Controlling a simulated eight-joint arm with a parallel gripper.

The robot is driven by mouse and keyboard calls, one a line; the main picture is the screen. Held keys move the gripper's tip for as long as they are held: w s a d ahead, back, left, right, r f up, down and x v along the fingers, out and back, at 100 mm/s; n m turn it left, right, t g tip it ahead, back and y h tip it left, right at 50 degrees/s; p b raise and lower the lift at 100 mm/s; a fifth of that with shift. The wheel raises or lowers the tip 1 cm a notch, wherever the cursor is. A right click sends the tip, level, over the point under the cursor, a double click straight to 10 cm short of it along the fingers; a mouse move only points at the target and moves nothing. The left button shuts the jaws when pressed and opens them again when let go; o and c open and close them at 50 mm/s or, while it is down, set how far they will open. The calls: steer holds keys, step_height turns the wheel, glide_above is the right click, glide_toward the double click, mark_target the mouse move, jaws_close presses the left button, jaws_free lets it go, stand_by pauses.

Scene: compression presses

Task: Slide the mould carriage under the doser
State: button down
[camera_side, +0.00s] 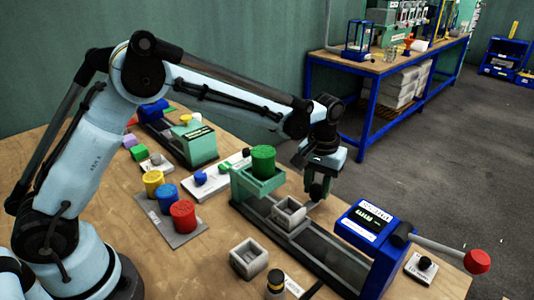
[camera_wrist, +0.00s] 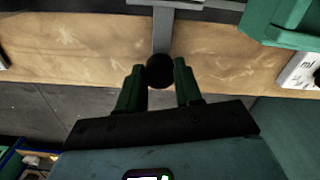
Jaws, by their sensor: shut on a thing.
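The mould carriage (camera_side: 289,214) is a grey open box on a dark rail (camera_side: 320,252). It sits just right of the green doser (camera_side: 258,186), which carries a green cylinder (camera_side: 263,160). A grey handle rod (camera_wrist: 161,32) comes off the carriage side and ends in a dark round knob (camera_wrist: 159,70). My gripper (camera_side: 316,194) is beyond the rail, beside the carriage. In the wrist view the green fingers of my gripper (camera_wrist: 159,82) are shut on the knob. The doser's green edge (camera_wrist: 285,20) shows at the upper right there.
A blue press (camera_side: 366,235) with a red-knobbed lever (camera_side: 477,262) stands at the rail's right end. A loose grey box (camera_side: 248,258) lies in front of the rail. Red, yellow and blue pots (camera_side: 183,215) stand on a plate at left. The table edge runs behind my gripper.

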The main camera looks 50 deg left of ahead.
steer(key=shift+a, duration=2.1)
steer(key=c, duration=0.8)
jaws_free()
steer(key=shift+o, duration=0.2)
step_height(320, 180, up, 12)
